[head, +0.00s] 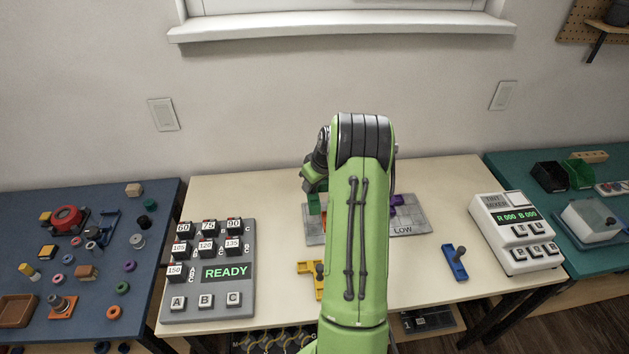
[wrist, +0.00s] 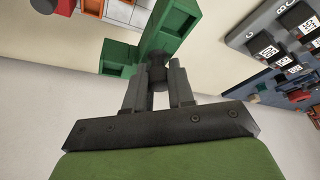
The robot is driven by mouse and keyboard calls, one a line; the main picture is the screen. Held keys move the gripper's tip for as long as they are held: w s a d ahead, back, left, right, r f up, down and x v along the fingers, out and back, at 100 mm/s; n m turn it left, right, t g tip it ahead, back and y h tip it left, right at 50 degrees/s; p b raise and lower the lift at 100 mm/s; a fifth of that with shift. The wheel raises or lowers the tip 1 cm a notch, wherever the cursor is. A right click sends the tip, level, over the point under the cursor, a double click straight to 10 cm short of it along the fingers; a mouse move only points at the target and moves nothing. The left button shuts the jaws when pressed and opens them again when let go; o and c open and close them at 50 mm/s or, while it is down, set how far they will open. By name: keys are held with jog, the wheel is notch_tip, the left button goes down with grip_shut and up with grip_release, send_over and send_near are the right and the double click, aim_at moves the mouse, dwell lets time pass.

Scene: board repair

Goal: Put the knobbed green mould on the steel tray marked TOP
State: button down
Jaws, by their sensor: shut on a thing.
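The green mould (wrist: 172,30) is stepped and open-topped. In the wrist view its dark knob sits between the fingertips of my gripper (wrist: 157,75), which is shut on it. In the head view part of the green mould (head: 314,204) shows left of my arm, by the back of a grey tray (head: 313,238). I cannot tell whether it touches that tray. My arm hides the middle of this area. A tray marked LOW (head: 418,219) shows right of my arm. No TOP marking is readable.
A purple piece (head: 397,200) is at the LOW tray. A yellow knobbed mould (head: 306,267) and a blue one (head: 455,264) lie nearer the front. A keypad panel reading READY (head: 213,296) stands left, a tint mixer (head: 515,232) right. Bare table lies around the blue mould.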

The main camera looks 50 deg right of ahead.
notch_tip(320, 180, down, 8)
jog(key=b, duration=0.4)
jog(key=shift+d+b, duration=0.1)
jog(key=shift+b, duration=0.25)
jog(key=shift+f+b, duration=0.35)
jog(key=shift+f, duration=0.15)
jog(key=c, duration=0.9)
grip_release()
jog(key=shift+s, duration=0.1)
jog(key=p+v, duration=0.3)
jog(key=v, duration=1.2)
jog(key=shift+r, duration=0.4)
